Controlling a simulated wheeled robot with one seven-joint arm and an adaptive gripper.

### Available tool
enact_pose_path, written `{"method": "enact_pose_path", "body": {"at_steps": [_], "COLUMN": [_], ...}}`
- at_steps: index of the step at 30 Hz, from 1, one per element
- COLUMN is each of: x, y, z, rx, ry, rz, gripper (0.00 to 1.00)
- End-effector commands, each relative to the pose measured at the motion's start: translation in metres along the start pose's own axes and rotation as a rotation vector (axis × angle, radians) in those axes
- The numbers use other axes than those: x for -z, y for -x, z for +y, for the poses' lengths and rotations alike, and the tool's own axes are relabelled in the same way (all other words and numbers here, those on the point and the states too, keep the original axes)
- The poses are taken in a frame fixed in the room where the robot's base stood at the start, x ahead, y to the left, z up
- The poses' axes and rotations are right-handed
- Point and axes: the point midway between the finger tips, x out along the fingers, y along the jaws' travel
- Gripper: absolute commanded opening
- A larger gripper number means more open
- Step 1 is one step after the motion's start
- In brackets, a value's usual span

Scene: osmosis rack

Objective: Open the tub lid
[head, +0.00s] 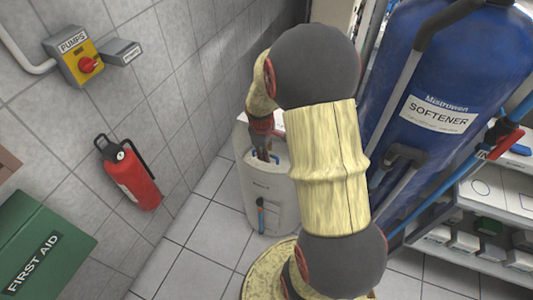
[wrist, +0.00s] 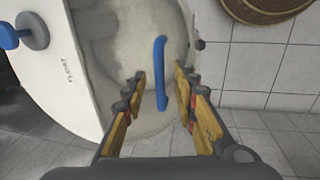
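The white tub (head: 272,200) stands on the floor beyond my arm, near the wall. A blue bar handle (wrist: 160,75) stands on the pale round lid (wrist: 120,65). The lid looks seated on the tub, though its edge is partly hidden. My gripper (head: 263,156) is over the tub top in the head view. In the wrist view my gripper (wrist: 160,85) is open, with one finger on each side of the handle and visible gaps on both sides.
A large blue softener tank (head: 430,85) stands right of the tub. Shelves (head: 490,215) with small boxes are at the right. A red extinguisher (head: 132,178), a pump switch box (head: 80,60) and a green first aid box (head: 40,248) line the left wall. Tiled floor (head: 205,235) is clear left of the tub.

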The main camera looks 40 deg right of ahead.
Motion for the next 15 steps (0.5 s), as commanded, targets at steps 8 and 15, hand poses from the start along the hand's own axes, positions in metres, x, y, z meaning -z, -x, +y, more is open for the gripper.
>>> {"method": "enact_pose_path", "body": {"at_steps": [8, 15], "x": [0.0002, 0.0001], "y": [-0.0005, -0.0004], "z": [0.0004, 0.0003], "rx": [-0.001, -0.001], "ry": [-0.001, -0.001], "rz": [0.001, 0.001], "gripper": [0.26, 0.13]}}
